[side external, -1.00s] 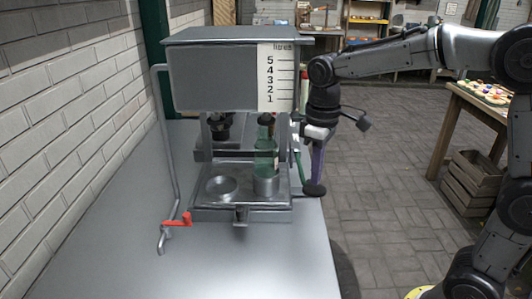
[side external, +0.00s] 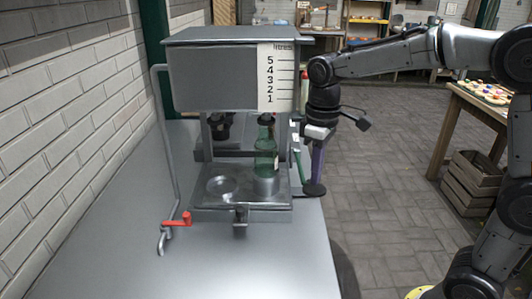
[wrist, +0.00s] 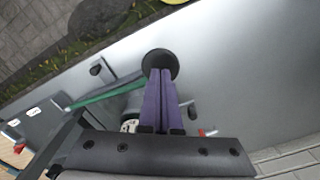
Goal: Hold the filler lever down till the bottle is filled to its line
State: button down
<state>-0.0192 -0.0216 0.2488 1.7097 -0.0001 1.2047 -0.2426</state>
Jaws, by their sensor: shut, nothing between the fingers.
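The filler is a grey tank (side external: 215,80) on a stand, with a white scale numbered 1 to 5 on its front. A green bottle (side external: 265,150) stands upright under the right-hand nozzle. Its liquid level and line are too small to make out. The green lever (side external: 298,163) sticks out at the machine's right side and ends in a round black knob (side external: 315,189); in the wrist view the lever (wrist: 108,94) runs to the knob (wrist: 160,64). My gripper (side external: 316,178) is shut and empty, its purple fingertips at the top of the knob, seemingly touching it.
An empty round cup holder (side external: 221,187) is left of the bottle. A red-handled tap (side external: 178,220) hangs from a pipe at the bench's left. The front of the grey bench (side external: 240,265) is clear. A wooden crate (side external: 472,185) sits on the floor at right.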

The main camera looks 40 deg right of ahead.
aim_at(315, 188)
jog(key=shift+f, duration=0.1)
dwell(0.4)
jog(key=shift+f, duration=3.2)
